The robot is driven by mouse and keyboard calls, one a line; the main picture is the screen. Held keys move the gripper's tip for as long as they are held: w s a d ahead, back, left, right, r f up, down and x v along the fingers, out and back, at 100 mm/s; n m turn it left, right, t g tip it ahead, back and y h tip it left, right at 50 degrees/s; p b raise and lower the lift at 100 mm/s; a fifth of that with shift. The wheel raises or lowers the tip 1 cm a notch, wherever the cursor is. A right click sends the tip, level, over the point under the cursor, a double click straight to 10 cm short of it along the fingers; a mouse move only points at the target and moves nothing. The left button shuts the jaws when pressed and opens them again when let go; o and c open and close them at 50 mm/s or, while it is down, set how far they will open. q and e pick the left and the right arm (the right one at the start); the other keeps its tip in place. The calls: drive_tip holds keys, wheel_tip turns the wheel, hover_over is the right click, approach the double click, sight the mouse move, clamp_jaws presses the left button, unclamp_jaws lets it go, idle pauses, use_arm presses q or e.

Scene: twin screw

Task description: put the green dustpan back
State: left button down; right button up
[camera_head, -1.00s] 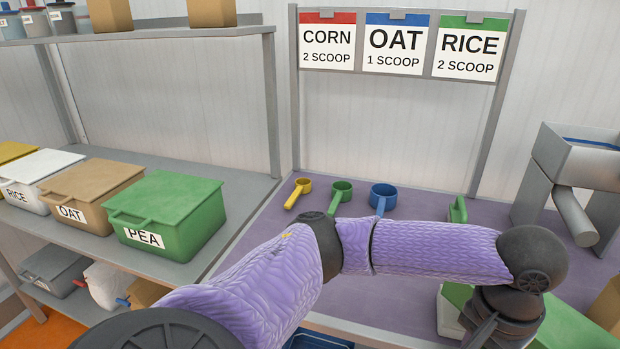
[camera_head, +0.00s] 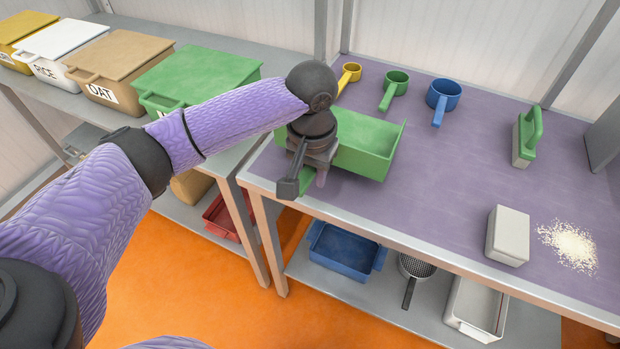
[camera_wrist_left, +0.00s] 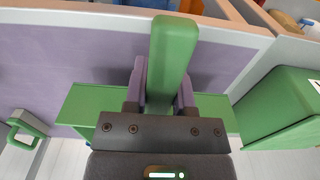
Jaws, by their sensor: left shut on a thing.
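The green dustpan (camera_head: 368,150) is at the left end of the purple-topped table (camera_head: 420,210), by the front edge. My left gripper (camera_head: 308,175) comes down over its handle. In the left wrist view, the two fingers of the gripper (camera_wrist_left: 160,88) are shut on the green handle (camera_wrist_left: 174,50), one on each side. The dustpan's wide pan (camera_wrist_left: 85,105) shows behind the gripper there. I cannot tell whether the pan touches the table or hangs just above it. My right gripper is not in view.
Yellow (camera_head: 349,76), green (camera_head: 395,88) and blue (camera_head: 443,98) scoops lie along the back. A green-handled brush (camera_head: 526,138), a pale block (camera_head: 508,236) and spilled grains (camera_head: 570,246) are at the right. The green bin (camera_head: 200,80) is close on the left. The table's middle is clear.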

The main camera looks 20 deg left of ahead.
sight(312, 203)
use_arm(q)
wheel_tip(312, 203, down, 5)
drive_tip(key=shift+f+b, duration=0.2)
drive_tip(key=shift+b, duration=0.85)
drive_tip(key=shift+r, duration=0.15)
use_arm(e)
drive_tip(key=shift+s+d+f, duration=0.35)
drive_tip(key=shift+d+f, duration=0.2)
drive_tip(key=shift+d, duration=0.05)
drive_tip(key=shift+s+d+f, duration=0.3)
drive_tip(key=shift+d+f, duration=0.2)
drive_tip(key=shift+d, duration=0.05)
use_arm(q)
drive_tip(key=c, duration=0.9)
unclamp_jaws()
drive_tip(key=o, duration=0.5)
drive_tip(key=shift+c, duration=0.2)
wheel_tip(312, 203, up, 12)
drive_tip(key=p, duration=0.6)
drive_tip(key=shift+f, duration=0.25)
drive_tip(key=shift+s+r, duration=0.1)
drive_tip(key=shift+r, duration=0.25)
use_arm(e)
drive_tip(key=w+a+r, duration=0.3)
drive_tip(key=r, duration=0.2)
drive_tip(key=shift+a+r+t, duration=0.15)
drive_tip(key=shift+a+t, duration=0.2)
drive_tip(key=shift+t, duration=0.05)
